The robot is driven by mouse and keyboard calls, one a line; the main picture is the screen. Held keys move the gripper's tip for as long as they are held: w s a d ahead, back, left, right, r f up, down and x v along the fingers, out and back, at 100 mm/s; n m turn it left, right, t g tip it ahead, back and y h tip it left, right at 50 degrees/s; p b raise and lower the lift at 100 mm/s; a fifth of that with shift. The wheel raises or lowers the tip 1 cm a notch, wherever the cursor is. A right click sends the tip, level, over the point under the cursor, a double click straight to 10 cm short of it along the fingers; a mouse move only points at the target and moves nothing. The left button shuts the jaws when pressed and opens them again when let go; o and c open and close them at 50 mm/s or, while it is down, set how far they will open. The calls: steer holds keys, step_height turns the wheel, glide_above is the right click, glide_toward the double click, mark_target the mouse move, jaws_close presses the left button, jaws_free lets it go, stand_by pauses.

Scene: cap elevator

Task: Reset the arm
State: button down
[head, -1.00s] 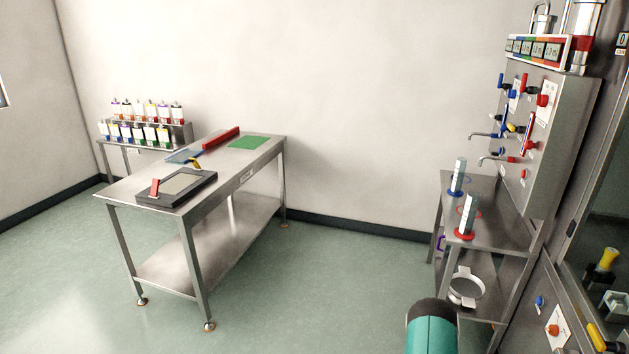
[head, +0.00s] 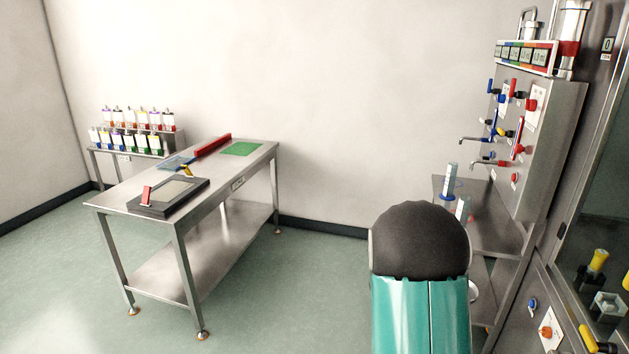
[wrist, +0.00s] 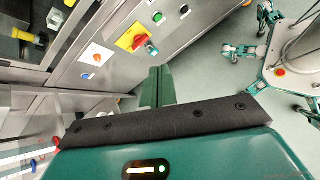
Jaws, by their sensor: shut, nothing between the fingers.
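My arm, with a black rounded joint and teal casing, rises in the lower right middle of the head view. It hides part of the steel side table (head: 500,229) there. My gripper (wrist: 160,72) shows in the wrist view as two narrow green fingers side by side beyond a dark padded bar. The fingers are shut with nothing between them. In that view they lie in front of the lower edge of a steel cabinet panel (wrist: 110,72) and the floor. My gripper does not show in the head view.
A wall panel with taps (head: 540,125) stands at right above the side table, which holds graduated cylinders (head: 451,178). A steel worktable (head: 200,210) stands at left with a rack of bottles (head: 135,135) behind. Floor between them is clear.

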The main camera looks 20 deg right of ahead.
steer(key=w+a+r+m+t+y, duration=0.1)
steer(key=a+r+t, duration=0.2)
steer(key=a+r, duration=0.4)
steer(key=w+a+r+m+t+y, duration=0.25)
steer(key=a+r, duration=0.25)
steer(key=a, duration=0.5)
steer(key=s+a+r+t+y, duration=0.1)
steer(key=s+a+r+t, duration=0.2)
steer(key=a, duration=0.6)
steer(key=s+a+r+t+y, duration=0.2)
steer(key=s+a+r+t, duration=0.2)
steer(key=a, duration=0.5)
steer(key=shift+a+r+m, duration=0.3)
steer(key=shift+r+m, duration=0.05)
steer(key=shift+r, duration=0.45)
steer(key=shift+a+y, duration=0.15)
steer(key=shift+y, duration=0.1)
